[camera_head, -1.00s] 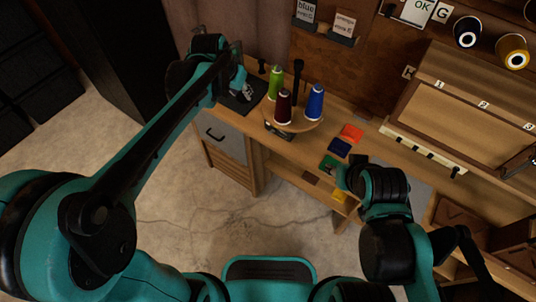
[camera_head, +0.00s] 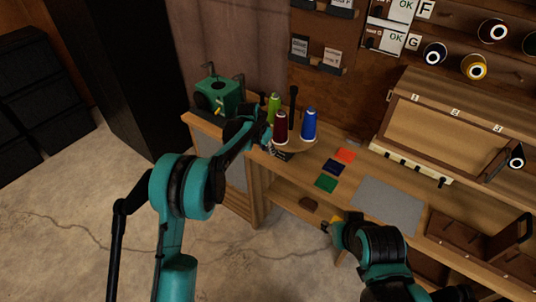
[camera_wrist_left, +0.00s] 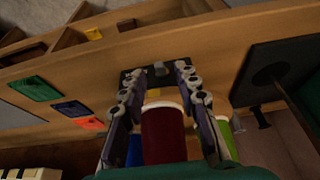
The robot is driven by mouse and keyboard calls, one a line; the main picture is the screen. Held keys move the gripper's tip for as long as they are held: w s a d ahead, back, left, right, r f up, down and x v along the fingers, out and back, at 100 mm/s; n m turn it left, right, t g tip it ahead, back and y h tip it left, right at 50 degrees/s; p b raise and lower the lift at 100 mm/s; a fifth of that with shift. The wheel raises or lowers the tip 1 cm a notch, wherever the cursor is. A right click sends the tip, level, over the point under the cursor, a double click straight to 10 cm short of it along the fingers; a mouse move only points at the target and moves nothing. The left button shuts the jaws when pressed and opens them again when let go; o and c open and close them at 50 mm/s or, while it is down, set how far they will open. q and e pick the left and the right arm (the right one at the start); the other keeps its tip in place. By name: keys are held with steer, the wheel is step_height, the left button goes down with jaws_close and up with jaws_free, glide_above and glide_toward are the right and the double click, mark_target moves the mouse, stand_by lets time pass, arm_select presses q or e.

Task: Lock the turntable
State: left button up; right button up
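The turntable (camera_head: 299,143) is a round wooden plate on the bench. It carries a dark red spool (camera_head: 281,127), a green spool (camera_head: 274,106) and a blue spool (camera_head: 309,124). My left gripper (camera_head: 274,148) is at its front-left edge, partly hidden by its own arm. In the left wrist view its two fingers (camera_wrist_left: 161,70) are spread, with the dark red spool (camera_wrist_left: 163,133) showing between them. A dark plate with a small grey knob (camera_wrist_left: 159,69) lies by the fingertips; contact is unclear. My right gripper (camera_head: 331,227) is low at the bench front, its fingers unclear.
A green machine (camera_head: 220,97) stands at the bench's left end. Orange, blue and green cards (camera_head: 326,184) and a grey mat (camera_head: 388,204) lie right of the turntable. A black post (camera_head: 292,101) stands behind the spools. A wooden case (camera_head: 445,125) is at the back right.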

arm_select(q)
steer(key=shift+b+x, duration=0.3)
steer(key=shift+x, duration=0.85)
steer(key=shift+c, duration=0.4)
jaws_close()
